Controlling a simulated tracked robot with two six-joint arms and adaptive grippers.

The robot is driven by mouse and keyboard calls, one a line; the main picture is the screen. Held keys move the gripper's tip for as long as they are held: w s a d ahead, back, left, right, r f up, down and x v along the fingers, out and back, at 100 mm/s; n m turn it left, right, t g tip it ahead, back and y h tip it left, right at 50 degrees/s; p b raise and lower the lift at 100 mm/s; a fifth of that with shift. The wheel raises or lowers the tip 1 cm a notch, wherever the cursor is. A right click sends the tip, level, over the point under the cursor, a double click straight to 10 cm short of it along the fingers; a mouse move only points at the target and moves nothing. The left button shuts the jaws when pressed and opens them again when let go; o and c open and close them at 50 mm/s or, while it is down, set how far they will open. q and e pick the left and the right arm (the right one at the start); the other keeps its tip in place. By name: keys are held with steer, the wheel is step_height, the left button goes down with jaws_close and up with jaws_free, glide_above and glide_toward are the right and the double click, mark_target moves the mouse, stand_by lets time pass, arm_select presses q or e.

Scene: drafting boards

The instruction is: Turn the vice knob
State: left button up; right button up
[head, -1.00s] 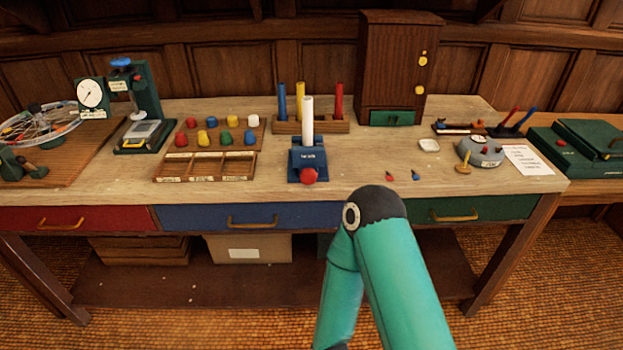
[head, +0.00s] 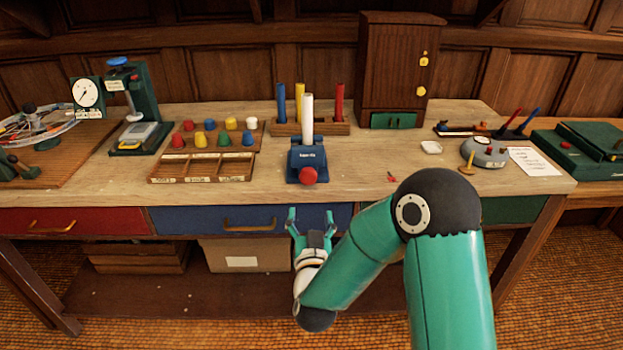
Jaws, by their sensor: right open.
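The blue vice (head: 308,156) stands near the front edge of the wooden bench, at the middle of the head view. Its red knob (head: 308,175) faces me at the front. A white cylinder (head: 307,118) stands upright at the vice; how it is held there I cannot tell. My right gripper (head: 311,214) is open and empty, below and in front of the knob, before the blue drawer and apart from the vice. My left gripper is not in view.
A rack (head: 268,128) with blue, yellow and red cylinders stands behind the vice. A tray of coloured pieces (head: 202,168) lies to its left. A dark cabinet (head: 395,65) stands at the back right.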

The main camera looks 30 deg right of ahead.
mark_target(309, 181)
steer(key=p+x, duration=0.3)
steer(key=x, duration=1.1)
steer(key=shift+w+d+f, duration=0.1)
steer(key=shift+w, duration=0.25)
steer(key=c, duration=1.2)
steer(key=shift+o, duration=0.2)
steer(key=m+b, duration=0.1)
steer(key=b, duration=0.2)
steer(key=m+b, duration=0.1)
steer(key=b, duration=0.3)
steer(key=shift+f+m, duration=0.25)
steer(key=shift+m, duration=0.15)
steer(key=shift+r+b, duration=0.1)
steer(key=shift+b, duration=0.35)
steer(key=shift+r+m, duration=0.2)
steer(key=shift+m, duration=0.2)
